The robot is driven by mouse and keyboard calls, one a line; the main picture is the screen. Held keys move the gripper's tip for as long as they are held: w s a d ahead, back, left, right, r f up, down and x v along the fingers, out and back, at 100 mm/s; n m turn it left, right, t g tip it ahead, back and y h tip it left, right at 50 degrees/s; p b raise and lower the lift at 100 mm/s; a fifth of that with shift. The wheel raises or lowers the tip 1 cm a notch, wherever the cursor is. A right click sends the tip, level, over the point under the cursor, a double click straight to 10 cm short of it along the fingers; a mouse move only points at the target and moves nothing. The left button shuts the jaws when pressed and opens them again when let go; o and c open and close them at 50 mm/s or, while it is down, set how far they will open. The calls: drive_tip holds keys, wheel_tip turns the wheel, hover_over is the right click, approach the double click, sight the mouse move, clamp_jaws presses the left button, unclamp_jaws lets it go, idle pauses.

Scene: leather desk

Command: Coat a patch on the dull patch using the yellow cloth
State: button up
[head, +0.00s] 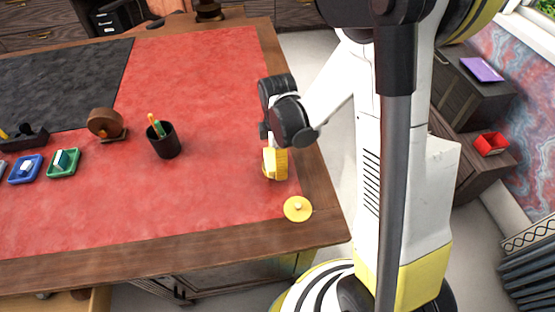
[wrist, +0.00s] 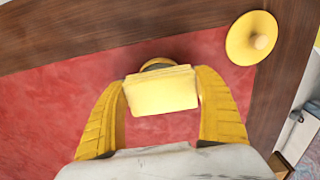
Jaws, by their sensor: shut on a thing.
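The yellow cloth (wrist: 162,92) is a folded pale yellow pad between the two yellow fingers of my gripper (wrist: 163,108), which is shut on it. In the head view my gripper (head: 274,165) points down, low over the red leather near the desk's right edge. The cloth cannot be told apart from the yellow fingers there. Just beyond the cloth, the wrist view shows part of a round brownish-yellow rim (wrist: 157,63), mostly hidden by the cloth. Whether cloth and rim touch, I cannot tell. I cannot make out the dull patch for certain on the mottled red leather (head: 205,95).
A round yellow lid-like disc with a knob (head: 298,208) lies at the front right corner; the wrist view shows it too (wrist: 250,38). A black pen cup (head: 164,142), a brown wooden roller-like object (head: 105,124), a green tray (head: 64,162) and a blue tray (head: 25,168) stand left. Leather between is clear.

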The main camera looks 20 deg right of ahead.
sight(271, 152)
idle(0.5)
drive_tip(key=shift+r+p, duration=2.55)
drive_tip(key=shift+r, duration=1)
drive_tip(key=m, duration=0.2)
drive_tip(key=shift+w+a+r+m, duration=0.1)
drive_tip(key=shift+w+m, duration=0.15)
drive_tip(key=shift+m, duration=0.15)
drive_tip(key=m, duration=0.4)
drive_tip(key=shift+w+a+r+m, duration=0.1)
drive_tip(key=shift+w+r+m, duration=0.2)
drive_tip(key=shift+w, duration=0.05)
drive_tip(key=m, duration=0.4)
drive_tip(key=shift+w+a+r, duration=0.15)
drive_tip(key=shift+w+r, duration=0.1)
drive_tip(key=shift+w, duration=0.1)
drive_tip(key=m, duration=0.4)
drive_tip(key=shift+w+a+r, duration=0.1)
drive_tip(key=shift+w+r, duration=0.2)
